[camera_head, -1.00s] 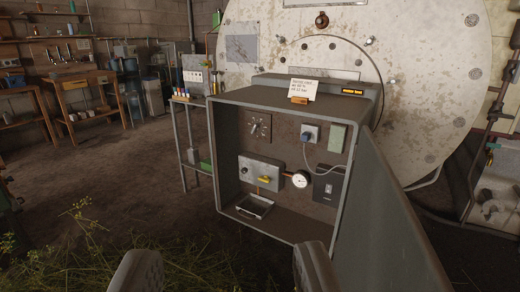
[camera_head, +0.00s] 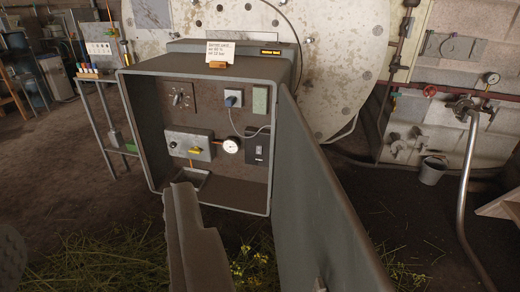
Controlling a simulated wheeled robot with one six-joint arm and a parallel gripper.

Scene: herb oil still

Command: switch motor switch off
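An open grey cabinet (camera_head: 215,71) stands ahead, its door (camera_head: 325,205) swung out to the right. Inside are a rotary dial (camera_head: 181,98), a blue-grey knob or plug (camera_head: 233,98) with a cable, a green box (camera_head: 260,101), a grey box (camera_head: 176,145) with a yellow handle (camera_head: 195,151), a round gauge (camera_head: 231,145) and a black switch panel (camera_head: 257,147). I cannot tell which one is the motor switch; no label is readable.
A card (camera_head: 220,51) and a small lit display (camera_head: 270,52) are on top of the cabinet. A narrow stand (camera_head: 97,115) with bottles is at its left. A bucket (camera_head: 432,170) and a metal pipe (camera_head: 468,180) are at the right. Cut herbs (camera_head: 85,262) lie in front.

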